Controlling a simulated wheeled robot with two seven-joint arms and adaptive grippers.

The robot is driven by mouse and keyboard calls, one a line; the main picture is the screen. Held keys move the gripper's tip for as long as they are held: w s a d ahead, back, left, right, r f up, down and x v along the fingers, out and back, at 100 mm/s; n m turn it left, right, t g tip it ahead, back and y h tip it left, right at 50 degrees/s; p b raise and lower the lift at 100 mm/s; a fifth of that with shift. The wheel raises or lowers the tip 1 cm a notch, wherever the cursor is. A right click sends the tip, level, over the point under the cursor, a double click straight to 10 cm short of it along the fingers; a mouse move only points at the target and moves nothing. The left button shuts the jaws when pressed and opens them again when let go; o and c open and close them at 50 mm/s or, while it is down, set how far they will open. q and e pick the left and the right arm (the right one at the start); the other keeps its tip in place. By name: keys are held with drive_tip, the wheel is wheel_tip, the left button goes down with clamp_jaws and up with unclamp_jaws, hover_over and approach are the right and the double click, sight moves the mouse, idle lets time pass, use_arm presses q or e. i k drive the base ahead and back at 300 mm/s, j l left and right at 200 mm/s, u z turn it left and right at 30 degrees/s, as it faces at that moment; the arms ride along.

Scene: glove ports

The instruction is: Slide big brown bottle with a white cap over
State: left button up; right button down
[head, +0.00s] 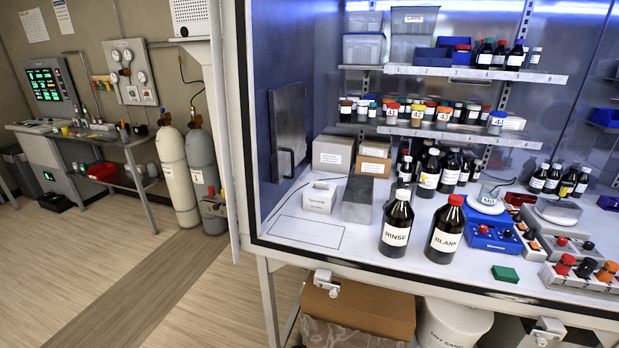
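A big brown bottle with a white cap (396,225) stands upright on the white cabinet floor near the front, with a white label reading RINSE. A similar big brown bottle with a red cap (445,231), labelled BLANK, stands close to its right. Left of the RINSE bottle, a thin dark outline marks a bare rectangle (306,232) on the cabinet floor. Neither of my grippers shows in the head view.
A grey metal block (357,199) and a small white box (320,197) stand behind and left of the RINSE bottle. Dark bottles crowd the back. A cabinet wall bounds the left.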

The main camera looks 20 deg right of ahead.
sight(398, 215)
drive_tip(key=k+z, duration=0.2)
drive_tip(key=z, duration=0.9)
